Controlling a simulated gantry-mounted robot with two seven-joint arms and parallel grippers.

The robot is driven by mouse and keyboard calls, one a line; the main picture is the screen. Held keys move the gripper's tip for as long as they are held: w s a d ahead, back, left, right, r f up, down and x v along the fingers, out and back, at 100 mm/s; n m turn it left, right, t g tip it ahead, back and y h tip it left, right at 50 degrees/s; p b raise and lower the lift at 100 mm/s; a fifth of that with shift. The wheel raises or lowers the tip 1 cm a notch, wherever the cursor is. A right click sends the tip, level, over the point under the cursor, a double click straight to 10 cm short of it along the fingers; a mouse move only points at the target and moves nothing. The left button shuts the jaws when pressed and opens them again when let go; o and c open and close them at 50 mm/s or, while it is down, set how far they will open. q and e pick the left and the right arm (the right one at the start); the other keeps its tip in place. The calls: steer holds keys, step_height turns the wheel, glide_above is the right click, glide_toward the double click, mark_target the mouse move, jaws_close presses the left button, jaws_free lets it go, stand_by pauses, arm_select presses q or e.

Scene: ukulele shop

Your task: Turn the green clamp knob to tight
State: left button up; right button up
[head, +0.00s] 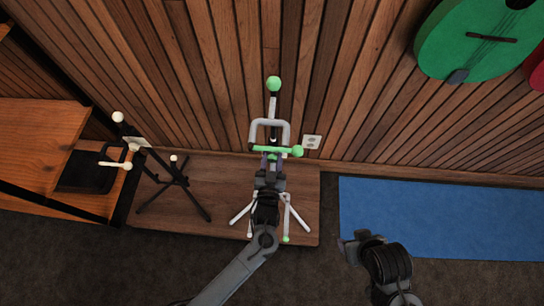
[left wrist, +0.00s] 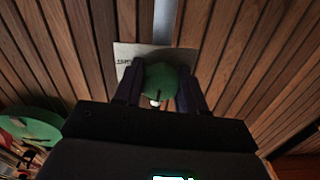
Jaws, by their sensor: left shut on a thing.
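The green clamp knob (left wrist: 160,82) is a round green piece between the two fingers of my left gripper (left wrist: 160,92) in the left wrist view. A pale plate (left wrist: 126,54) with small lettering I cannot read lies behind it. In the head view my left gripper (head: 270,168) is at the stand, just below its green crossbar (head: 268,149), and largely hides the knob. The stand has a grey U-shaped bracket (head: 270,124), a green ball on top (head: 273,84) and pale legs (head: 297,215). My right gripper (head: 352,244) is away at lower right, its jaws unclear.
A dark stand with cream ends (head: 172,180) is left of the green one on the wooden platform (head: 220,180). A wooden shelf (head: 40,140) is at far left. A blue mat (head: 440,215) lies right, below a green ukulele (head: 470,40) on the slatted wall.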

arm_select(q)
steer(key=shift+r+m+p, duration=0.2)
steer(key=shift+m+p, duration=0.6)
steer(key=shift+m, duration=0.3)
steer(key=shift+f+m, duration=0.2)
steer(key=shift+m, duration=0.3)
arm_select(e)
step_height(320, 180, up, 3)
steer(key=shift+f, duration=0.1)
steer(key=shift+a, duration=0.1)
arm_select(q)
steer(key=o, duration=1.1)
steer(key=shift+c, duration=0.2)
steer(key=shift+s, duration=0.1)
